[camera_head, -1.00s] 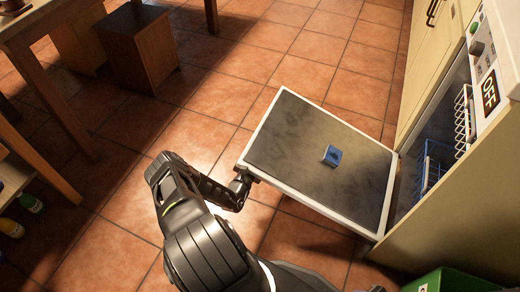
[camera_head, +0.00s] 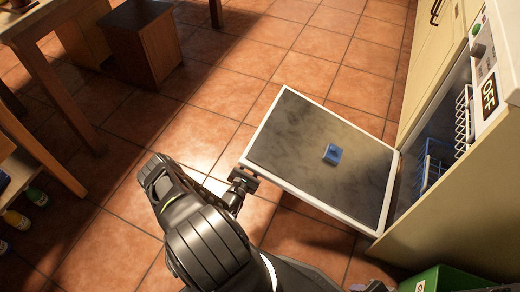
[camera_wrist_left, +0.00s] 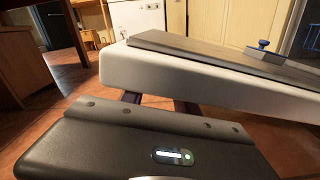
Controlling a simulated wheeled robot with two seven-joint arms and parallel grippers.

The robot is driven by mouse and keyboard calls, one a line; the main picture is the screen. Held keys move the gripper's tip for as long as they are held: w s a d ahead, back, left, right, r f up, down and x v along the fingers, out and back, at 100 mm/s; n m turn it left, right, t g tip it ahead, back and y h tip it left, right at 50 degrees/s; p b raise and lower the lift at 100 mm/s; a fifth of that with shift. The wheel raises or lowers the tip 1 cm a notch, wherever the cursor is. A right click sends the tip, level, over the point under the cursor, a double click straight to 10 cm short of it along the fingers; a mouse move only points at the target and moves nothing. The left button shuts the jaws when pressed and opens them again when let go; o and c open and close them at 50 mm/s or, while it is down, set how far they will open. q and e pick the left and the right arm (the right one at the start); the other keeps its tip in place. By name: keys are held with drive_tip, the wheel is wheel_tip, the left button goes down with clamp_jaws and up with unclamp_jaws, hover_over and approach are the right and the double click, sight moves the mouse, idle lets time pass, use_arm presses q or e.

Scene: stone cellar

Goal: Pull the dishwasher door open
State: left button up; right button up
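The dishwasher door (camera_head: 262,146) is swung down and lies close to flat, its dark inner panel facing up and a small blue part on it. Its pale edge (camera_wrist_left: 200,82) also crosses the left wrist view. The dishwasher's opening, with racks inside, is at the right. My left gripper (camera_head: 240,183) is at the door's outer left corner. In the left wrist view, its two dark fingers (camera_wrist_left: 158,100) reach under the door edge with a gap between them. Their tips and any handle are hidden, so I cannot tell whether they grip. My right gripper is not in view.
A green crate (camera_head: 448,280) stands at the bottom right, near the dishwasher. Wooden furniture (camera_head: 142,45) and bottles are at the left. The tiled floor beyond the door is clear.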

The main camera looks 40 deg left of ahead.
use_arm(q)
drive_tip(key=shift+s+d, duration=0.25)
drive_tip(key=shift+s, duration=0.25)
drive_tip(key=p+v, duration=0.2)
drive_tip(key=v, duration=0.7)
idle(0.5)
